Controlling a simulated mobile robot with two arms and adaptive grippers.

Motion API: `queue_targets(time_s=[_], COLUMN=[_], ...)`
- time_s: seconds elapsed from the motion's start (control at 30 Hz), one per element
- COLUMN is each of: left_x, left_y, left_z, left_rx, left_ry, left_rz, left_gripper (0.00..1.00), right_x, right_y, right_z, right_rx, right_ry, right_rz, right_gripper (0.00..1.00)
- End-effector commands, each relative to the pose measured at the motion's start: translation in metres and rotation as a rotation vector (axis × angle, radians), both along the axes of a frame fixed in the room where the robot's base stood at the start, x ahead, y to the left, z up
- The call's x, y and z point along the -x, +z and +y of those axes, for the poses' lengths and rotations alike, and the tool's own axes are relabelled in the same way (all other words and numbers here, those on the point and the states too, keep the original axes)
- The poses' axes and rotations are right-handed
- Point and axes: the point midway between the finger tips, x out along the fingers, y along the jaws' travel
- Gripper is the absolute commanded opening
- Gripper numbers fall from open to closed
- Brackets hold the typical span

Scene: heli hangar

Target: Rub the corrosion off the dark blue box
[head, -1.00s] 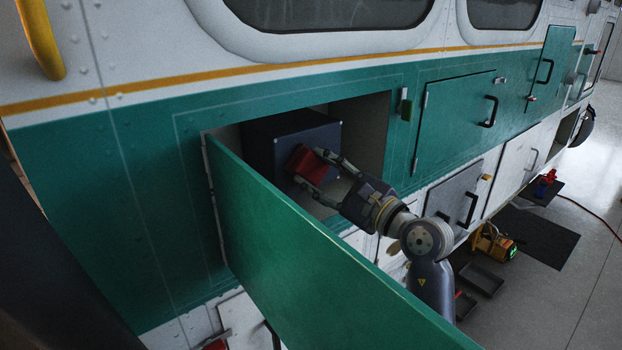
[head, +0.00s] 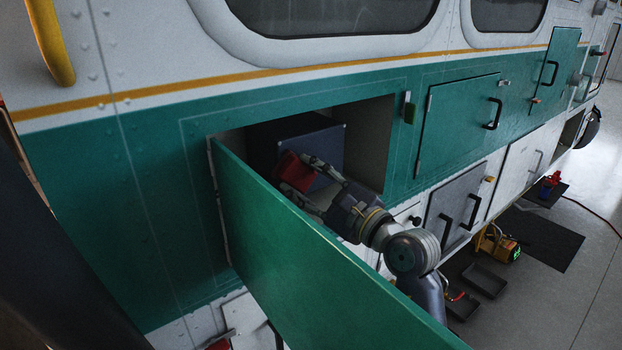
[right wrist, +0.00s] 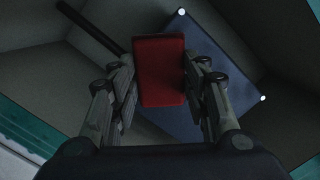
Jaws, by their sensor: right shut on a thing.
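The dark blue box (head: 325,140) sits inside an open compartment in the green side of the helicopter. In the right wrist view its face (right wrist: 222,60) fills the area behind and right of the gripper. My right gripper (head: 300,180) is shut on a red block (head: 291,170), which also shows between the fingers in the right wrist view (right wrist: 160,70). The block is at the lower left of the box's front; I cannot tell whether it touches. No corrosion is clearly visible in this dim light. My left gripper is not in view.
The open green door (head: 310,260) swings out in front of my right arm and hides its lower part. A dark rod (right wrist: 90,27) shows inside the compartment. Closed hatches (head: 460,125) line the helicopter's side. A yellow device (head: 497,243) and trays (head: 484,281) lie on the floor.

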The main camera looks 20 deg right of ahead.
Motion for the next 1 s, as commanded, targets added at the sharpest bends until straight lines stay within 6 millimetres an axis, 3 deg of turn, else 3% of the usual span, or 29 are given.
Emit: queue_targets(time_s=[0.17, 0.7, 1.0], left_x=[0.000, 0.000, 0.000], left_y=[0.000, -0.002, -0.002], left_z=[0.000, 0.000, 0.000], left_rx=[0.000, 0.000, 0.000], left_ry=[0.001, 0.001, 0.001], left_rz=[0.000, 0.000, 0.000], left_gripper=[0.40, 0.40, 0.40], right_x=[0.004, 0.052, 0.056], right_y=[-0.001, -0.001, 0.000], right_z=[-0.001, -0.020, -0.021], right_rx=[0.000, 0.002, -0.001], right_ry=[0.002, -0.001, 0.001], right_rz=[0.002, 0.002, 0.001], right_gripper=[0.24, 0.24, 0.24])
